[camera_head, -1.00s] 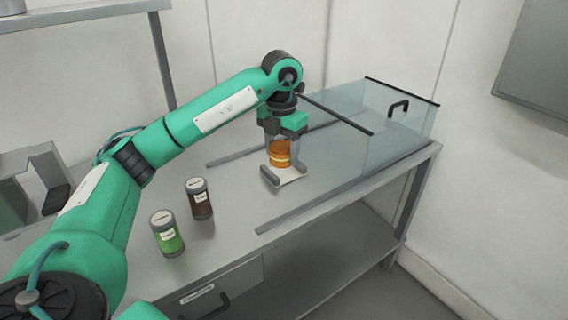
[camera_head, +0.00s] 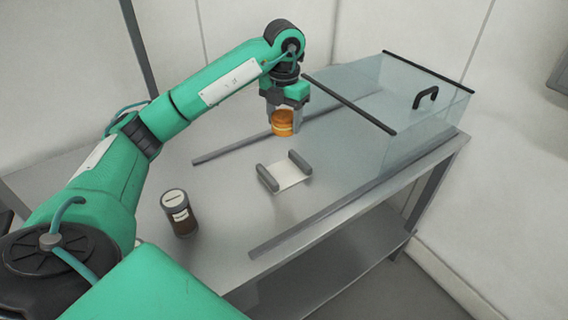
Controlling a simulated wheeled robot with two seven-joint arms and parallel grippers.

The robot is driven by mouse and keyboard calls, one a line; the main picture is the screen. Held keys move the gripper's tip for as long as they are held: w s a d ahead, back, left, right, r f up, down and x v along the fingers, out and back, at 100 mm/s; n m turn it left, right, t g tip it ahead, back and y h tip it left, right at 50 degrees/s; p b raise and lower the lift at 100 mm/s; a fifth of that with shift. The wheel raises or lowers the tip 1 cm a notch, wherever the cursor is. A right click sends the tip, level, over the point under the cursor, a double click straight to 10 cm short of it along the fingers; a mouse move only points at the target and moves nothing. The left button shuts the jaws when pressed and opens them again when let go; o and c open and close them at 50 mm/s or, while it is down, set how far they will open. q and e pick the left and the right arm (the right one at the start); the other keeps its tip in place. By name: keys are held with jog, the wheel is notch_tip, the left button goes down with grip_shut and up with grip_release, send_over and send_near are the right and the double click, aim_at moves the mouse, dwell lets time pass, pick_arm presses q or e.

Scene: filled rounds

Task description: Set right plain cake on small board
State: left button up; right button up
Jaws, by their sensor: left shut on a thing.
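A round orange-brown cake (camera_head: 284,128) with a pale band around its middle hangs between the fingers of my left gripper (camera_head: 285,108). The gripper is shut on it from above and holds it above the table. Below and in front of it, a small white pad (camera_head: 292,175) lies bare between two grey bars on the table. I cannot tell whether this pad is the small board, and no other board shows. My right gripper is not in view.
A dark brown jar (camera_head: 180,215) with a white label stands on the grey table (camera_head: 232,215) at the front left. A clear glass cover (camera_head: 425,125) with a black handle stands at the right.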

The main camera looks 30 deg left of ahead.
pick_arm(q)
jog(key=p, duration=0.1)
send_near(284, 173)
jog(key=shift+f+p, duration=0.35)
jog(key=shift+f, duration=0.8)
notch_tip(284, 173, down, 3)
jog(key=shift+f+p, duration=0.15)
jog(key=shift+p, duration=0.25)
jog(key=shift+f, duration=0.3)
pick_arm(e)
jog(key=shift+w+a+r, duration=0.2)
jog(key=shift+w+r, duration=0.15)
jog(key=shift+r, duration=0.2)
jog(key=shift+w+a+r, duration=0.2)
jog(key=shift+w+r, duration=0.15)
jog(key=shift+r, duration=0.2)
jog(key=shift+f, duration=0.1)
pick_arm(q)
jog(key=o, duration=0.7)
jog(key=shift+f, duration=0.1)
